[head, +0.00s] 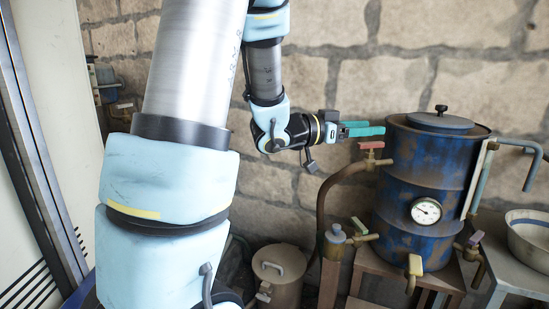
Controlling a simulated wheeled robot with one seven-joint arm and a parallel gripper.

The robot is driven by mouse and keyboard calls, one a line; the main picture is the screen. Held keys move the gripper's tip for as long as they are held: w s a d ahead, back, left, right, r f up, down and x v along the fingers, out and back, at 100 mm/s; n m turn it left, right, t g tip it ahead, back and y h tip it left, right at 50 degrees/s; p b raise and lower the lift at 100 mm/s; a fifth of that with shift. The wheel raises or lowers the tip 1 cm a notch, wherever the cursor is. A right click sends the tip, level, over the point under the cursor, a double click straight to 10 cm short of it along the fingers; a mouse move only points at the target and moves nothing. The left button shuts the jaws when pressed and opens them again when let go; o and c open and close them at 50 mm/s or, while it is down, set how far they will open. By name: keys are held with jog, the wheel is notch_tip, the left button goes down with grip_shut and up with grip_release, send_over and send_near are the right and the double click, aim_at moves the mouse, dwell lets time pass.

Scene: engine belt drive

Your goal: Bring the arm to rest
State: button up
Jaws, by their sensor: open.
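My gripper (378,129) shows in the head view at the end of my arm, with its teal fingers pointing right. It is open and no object shows between the fingers. The fingertips are just left of the upper side of a blue, rusty drum (425,174) and above a red valve handle (371,145). I cannot tell whether they touch the drum or are apart from it in depth. My arm comes down large in front and hides much of the left of the view.
The drum, with a dial gauge (425,210) and several valves, stands on a wooden stand (369,262). A lidded metal can (277,272) is below. A bowl (530,238) sits on a table at right. A stone wall (330,60) is behind, and a pale panel (57,100) is at left.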

jog(key=w+a+f+n+t+y, duration=0.2)
jog(key=a+f+n+y, duration=0.15)
jog(key=a, duration=0.25)
jog(key=w+a+f+n+t+y, duration=0.1)
jog(key=w+a+f+n+y, duration=0.15)
jog(key=a+y, duration=0.3)
jog(key=w+a+f+n+t+y, duration=0.2)
jog(key=a+f+y, duration=0.15)
jog(key=a, duration=0.25)
jog(key=s+a+f+n+g+y, duration=0.1)
jog(key=s+a+f+g, duration=0.1)
jog(key=s, duration=0.3)
jog(key=s+a+f+n+g+y+p, duration=0.1)
jog(key=s+a+f+n+g, duration=0.1)
jog(key=s, duration=0.4)
jog(key=s+a+f+n+g+y, duration=0.2)
jog(key=s+a+f+g, duration=0.2)
jog(key=s+a, duration=0.1)
jog(key=shift+s+a+g, duration=0.35)
jog(key=shift+s+g, duration=0.05)
jog(key=shift+s, duration=0.1)
